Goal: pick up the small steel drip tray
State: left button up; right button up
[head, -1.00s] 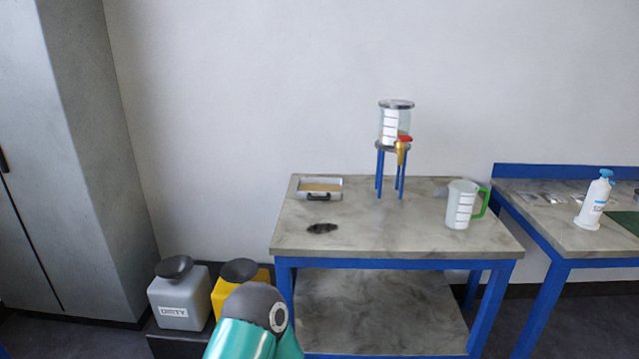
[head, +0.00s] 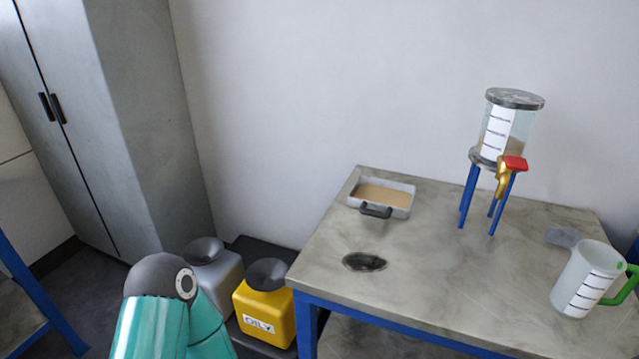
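The small steel drip tray (head: 399,186) stands at the back left of the workbench in the head view. It is a shallow rectangular tray with a dark handle on its front side and a tan, flat content inside. A part of my own arm, teal with a dark rounded joint, shows at the bottom left, well apart from the tray. Neither gripper shows in the view.
The workbench (head: 440,262) also carries a vessel (head: 515,125) with a red-handled brass tap on a blue stand, a jug (head: 583,280), and a dark spill (head: 364,261). Grey (head: 222,272) and yellow (head: 265,312) canisters stand left of it. A cabinet (head: 125,110) is at left.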

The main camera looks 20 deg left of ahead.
aim_at(378, 198)
jog(key=u, duration=0.25)
jog(key=i, duration=0.7)
jog(key=u, duration=0.45)
jog(key=k, duration=0.9)
jog(key=u, duration=0.2)
jog(key=i, duration=0.9)
jog(key=z, duration=0.05)
